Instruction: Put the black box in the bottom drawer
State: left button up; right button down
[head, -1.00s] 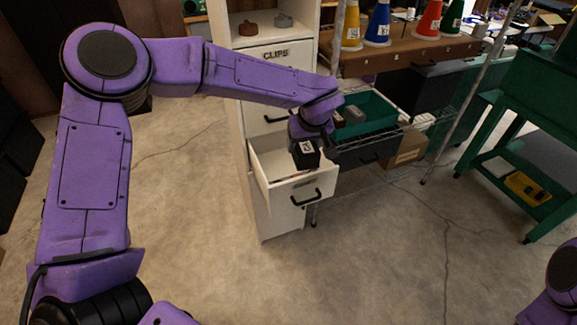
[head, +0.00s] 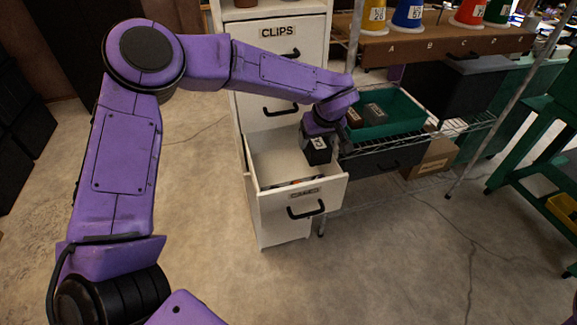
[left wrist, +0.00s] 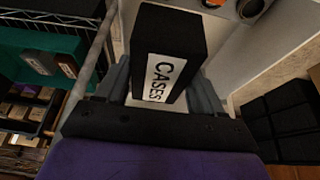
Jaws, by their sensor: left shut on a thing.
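The black box (head: 318,153) has a white label, which reads CASES in the left wrist view (left wrist: 185,35). My left gripper (head: 318,141) is shut on it, with a finger on each side in the left wrist view (left wrist: 165,88). The bottom drawer (head: 272,208) of the white cabinet is pulled open. The box hangs over the drawer's right side, near its right wall; I cannot tell whether its lower end is below the rim. Several small items lie on the drawer floor behind the front panel. My right gripper is not in view.
A CLIPS drawer (head: 278,40) and another shut drawer are above the open one. A wire rack (head: 410,138) with a green tray (head: 405,122) stands close to the right of the box and gripper. Cones stand on the brown shelf (head: 440,45). The floor in front is clear.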

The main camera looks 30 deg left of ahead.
pick_arm(q)
jog(key=a+f, duration=0.7)
jog(key=w+a+f, duration=0.1)
jog(key=a+f, duration=0.2)
jog(key=f, duration=0.1)
jog(key=shift+a+f, duration=0.1)
jog(key=shift+a, duration=0.3)
jog(key=shift+f, duration=0.1)
jog(key=shift+f, duration=0.15)
jog(key=shift+f, duration=0.45)
jog(key=o, duration=1.1)
